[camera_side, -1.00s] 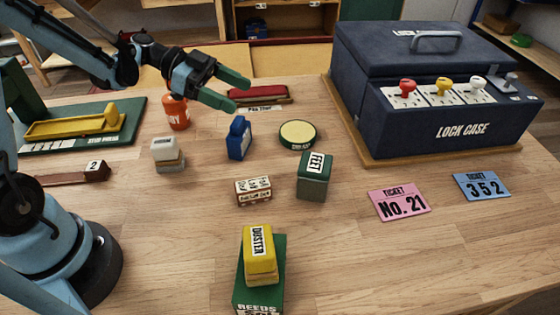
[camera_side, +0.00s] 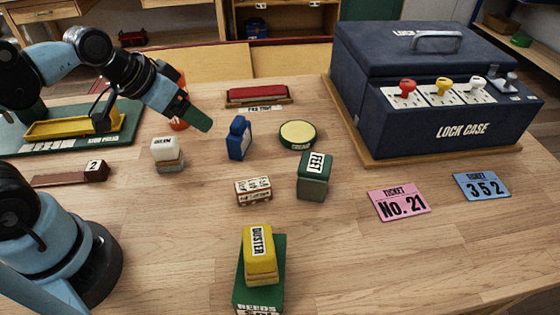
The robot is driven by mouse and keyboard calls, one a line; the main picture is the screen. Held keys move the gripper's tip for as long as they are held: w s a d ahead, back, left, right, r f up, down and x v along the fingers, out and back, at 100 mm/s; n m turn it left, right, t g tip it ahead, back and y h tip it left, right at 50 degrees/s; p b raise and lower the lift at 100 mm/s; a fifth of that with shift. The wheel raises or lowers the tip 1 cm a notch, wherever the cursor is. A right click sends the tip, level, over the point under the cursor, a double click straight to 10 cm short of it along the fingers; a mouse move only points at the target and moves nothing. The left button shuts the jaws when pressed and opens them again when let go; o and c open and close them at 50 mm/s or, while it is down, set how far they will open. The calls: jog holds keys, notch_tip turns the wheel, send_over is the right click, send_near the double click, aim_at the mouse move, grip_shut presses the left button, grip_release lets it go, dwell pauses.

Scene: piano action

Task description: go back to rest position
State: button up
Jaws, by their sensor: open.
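My gripper (camera_side: 198,118), with green fingertips, is at the upper left in the side view, above the table and pointing down to the right. It holds nothing that I can see. The fingers overlap from this angle, so the gap between them is hidden.
The lock case (camera_side: 430,95) with red, yellow and white knobs fills the upper right. Two tickets, a green felt box (camera_side: 313,176), a round tin (camera_side: 298,134), a red pad (camera_side: 256,96) and a yellow duster (camera_side: 260,253) on a green box stand around. The right front table is clear.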

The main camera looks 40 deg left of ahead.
jog(key=shift+s+a+r+n+t+y, duration=0.1)
jog(key=shift+s+a+n+t+y, duration=0.15)
jog(key=shift+n+t+y, duration=0.05)
